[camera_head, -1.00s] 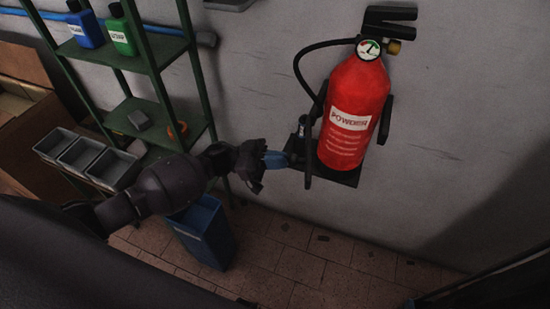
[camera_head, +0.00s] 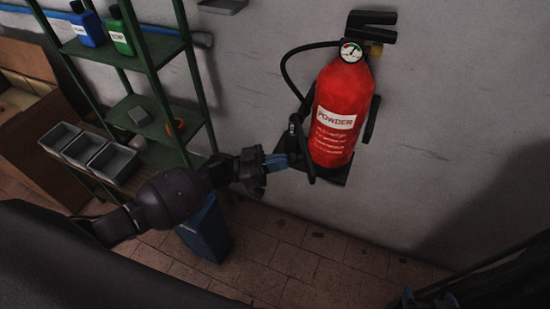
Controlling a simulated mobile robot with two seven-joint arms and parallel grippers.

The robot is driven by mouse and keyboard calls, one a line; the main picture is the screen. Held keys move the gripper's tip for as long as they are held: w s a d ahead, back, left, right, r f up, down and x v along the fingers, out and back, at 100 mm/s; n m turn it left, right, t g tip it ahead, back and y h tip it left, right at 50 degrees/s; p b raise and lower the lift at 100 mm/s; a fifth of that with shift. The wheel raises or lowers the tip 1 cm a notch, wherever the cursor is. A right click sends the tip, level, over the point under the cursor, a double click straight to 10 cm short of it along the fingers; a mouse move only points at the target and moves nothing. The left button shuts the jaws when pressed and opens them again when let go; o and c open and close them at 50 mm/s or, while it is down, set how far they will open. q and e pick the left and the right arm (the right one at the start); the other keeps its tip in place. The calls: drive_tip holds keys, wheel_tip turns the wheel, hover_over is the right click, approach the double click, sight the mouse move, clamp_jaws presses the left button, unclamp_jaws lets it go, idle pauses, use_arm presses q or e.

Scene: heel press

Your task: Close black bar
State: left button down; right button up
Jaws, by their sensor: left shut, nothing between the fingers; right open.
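A red fire extinguisher (camera_head: 341,110) labelled POWDER stands on a black wall bracket (camera_head: 335,180). A slim black bar (camera_head: 303,152) stands at the extinguisher's lower left, leaning a little. I cannot tell whether it is joined to the bracket or is part of the hose. My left gripper (camera_head: 278,162), with blue fingertips, is shut and empty just left of the bar. The tips are very close to it; I cannot tell whether they touch. My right gripper (camera_head: 408,298) is open, only partly seen at the bottom right edge.
A green shelf rack (camera_head: 150,50) with blue and green bottles stands on the left. The wall right of the extinguisher and the tiled floor below are clear.

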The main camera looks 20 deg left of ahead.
sight(305, 162)
use_arm(q)
drive_tip(key=d+n+t+y, duration=0.1)
drive_tip(key=t, duration=0.1)
drive_tip(key=d+n+t+y+p, duration=0.1)
drive_tip(key=d+t, duration=0.1)
drive_tip(key=d+n+t+y+p, duration=0.1)
drive_tip(key=t, duration=0.1)
drive_tip(key=shift+w+d+r+n, duration=0.2)
drive_tip(key=shift+d+n, duration=0.15)
drive_tip(key=shift+n, duration=0.05)
drive_tip(key=w+d+n+t+y+b, duration=0.1)
drive_tip(key=w+d+n+t+y, duration=0.4)
drive_tip(key=w+d+t+y, duration=0.1)
drive_tip(key=shift+d+f+y+b, duration=0.15)
drive_tip(key=shift+d+y+b, duration=0.25)
drive_tip(key=shift+d+y, duration=0.5)
use_arm(e)
drive_tip(key=shift+s+d+r, duration=0.1)
drive_tip(key=shift+d+r, duration=0.1)
drive_tip(key=shift+r, duration=0.1)
use_arm(q)
drive_tip(key=shift+d, duration=0.15)
use_arm(e)
drive_tip(key=shift+r, duration=0.1)
drive_tip(key=shift+w+a+r, duration=0.1)
drive_tip(key=shift+w+r, duration=0.1)
drive_tip(key=shift+w, duration=0.2)
